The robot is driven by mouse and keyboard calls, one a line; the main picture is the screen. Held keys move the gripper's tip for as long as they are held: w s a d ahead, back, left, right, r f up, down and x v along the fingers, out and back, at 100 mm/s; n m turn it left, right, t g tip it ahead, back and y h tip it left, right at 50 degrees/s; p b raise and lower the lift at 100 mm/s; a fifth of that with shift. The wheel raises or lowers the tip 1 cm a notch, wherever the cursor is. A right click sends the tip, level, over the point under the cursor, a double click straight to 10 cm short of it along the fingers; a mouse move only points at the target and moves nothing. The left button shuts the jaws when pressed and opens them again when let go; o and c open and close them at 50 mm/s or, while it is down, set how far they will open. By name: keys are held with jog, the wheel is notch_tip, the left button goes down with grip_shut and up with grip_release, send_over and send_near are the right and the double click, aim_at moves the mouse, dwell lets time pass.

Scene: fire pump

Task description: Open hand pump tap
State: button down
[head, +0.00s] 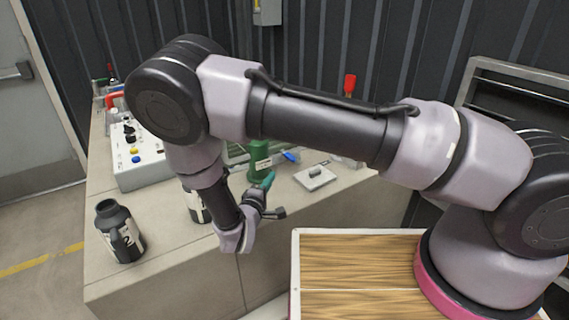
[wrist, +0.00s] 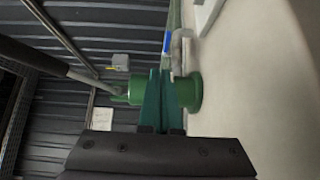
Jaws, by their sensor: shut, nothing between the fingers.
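The green hand pump (head: 260,160) stands on the counter, partly hidden behind my arm. In the wrist view its green body (wrist: 190,92) shows just beyond my fingers. A blue part, seemingly the tap handle (head: 291,156), sticks out to the right of the pump; a blue patch also shows in the wrist view (wrist: 167,43), beside a grey fitting. My gripper (head: 268,181) has teal fingers that are shut and empty, close in front of the green body. I cannot tell whether they touch it.
A flat grey plate with a handle (head: 315,177) lies right of the pump. A black bottle (head: 121,232) stands at the counter's left front, and another is partly behind my arm. A control box (head: 138,155) sits at the left. A red-topped lever (head: 350,85) rises behind.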

jog(key=shift+s+a+f+n+y, duration=0.2)
jog(key=shift+a+f+n+y, duration=0.15)
jog(key=shift+f+y, duration=0.1)
jog(key=shift+s+a+f+n+y, duration=0.15)
jog(key=shift+a+f+n+y, duration=0.1)
jog(key=shift+a+f+y, duration=0.15)
jog(key=shift+w, duration=0.1)
jog(key=w, duration=0.3)
jog(key=w+d, duration=0.1)
jog(key=w, duration=0.2)
jog(key=w+d, duration=0.1)
jog(key=w, duration=0.3)
jog(key=shift+w+d, duration=0.3)
jog(key=shift+d, duration=0.3)
jog(key=shift+w+d, duration=0.3)
jog(key=shift+d, duration=0.25)
jog(key=shift+w+d, duration=0.35)
jog(key=shift+d, duration=0.15)
jog(key=shift+d, duration=0.1)
